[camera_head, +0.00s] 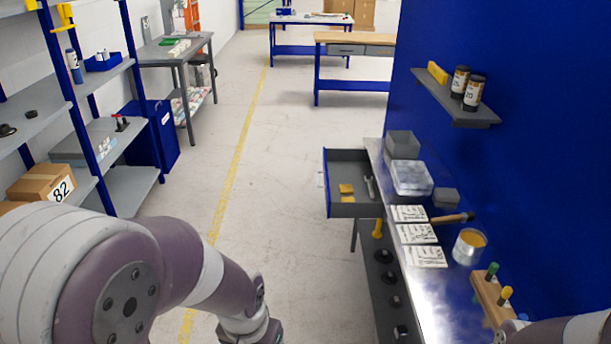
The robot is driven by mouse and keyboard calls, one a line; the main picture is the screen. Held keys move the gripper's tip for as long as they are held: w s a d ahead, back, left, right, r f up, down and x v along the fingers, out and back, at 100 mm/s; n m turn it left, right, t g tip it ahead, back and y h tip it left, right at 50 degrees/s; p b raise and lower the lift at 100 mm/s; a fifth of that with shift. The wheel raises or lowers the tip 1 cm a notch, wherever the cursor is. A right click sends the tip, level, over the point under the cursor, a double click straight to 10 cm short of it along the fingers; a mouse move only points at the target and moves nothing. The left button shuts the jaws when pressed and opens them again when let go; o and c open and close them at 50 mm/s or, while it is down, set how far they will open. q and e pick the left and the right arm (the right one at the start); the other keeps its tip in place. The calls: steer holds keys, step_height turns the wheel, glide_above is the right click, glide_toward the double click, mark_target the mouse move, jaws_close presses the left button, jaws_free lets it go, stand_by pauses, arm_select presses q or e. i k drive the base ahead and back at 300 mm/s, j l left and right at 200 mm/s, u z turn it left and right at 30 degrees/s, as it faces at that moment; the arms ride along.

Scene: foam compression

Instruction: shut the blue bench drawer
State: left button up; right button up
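The blue bench drawer (325,188) stands pulled out to the left from the metal-topped bench (432,292). Its grey inside holds small yellow pieces (346,188) and a wrench-like grey tool (370,187). My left arm comes in from the lower left and runs down out of the picture at the bottom, nearer to me than the drawer and apart from it. Only a bit of my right arm shows at the bottom right, over the bench's near end. Neither gripper's fingers show.
On the bench are grey boxes (402,145), white cards (418,233), a hammer (454,217), a yellow-filled jar (469,247) and a wooden tool block (490,300). A blue wall (530,160) borders it on the right. The floor left of the drawer is clear up to shelves (100,140).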

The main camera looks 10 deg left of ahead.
mark_target(339, 165)
steer(key=j, duration=1.4)
steer(key=i+j, duration=0.1)
steer(key=i, duration=0.85)
steer(key=i+j, duration=0.1)
steer(key=i, duration=0.9)
steer(key=i+j+z, duration=0.1)
steer(key=i, duration=0.85)
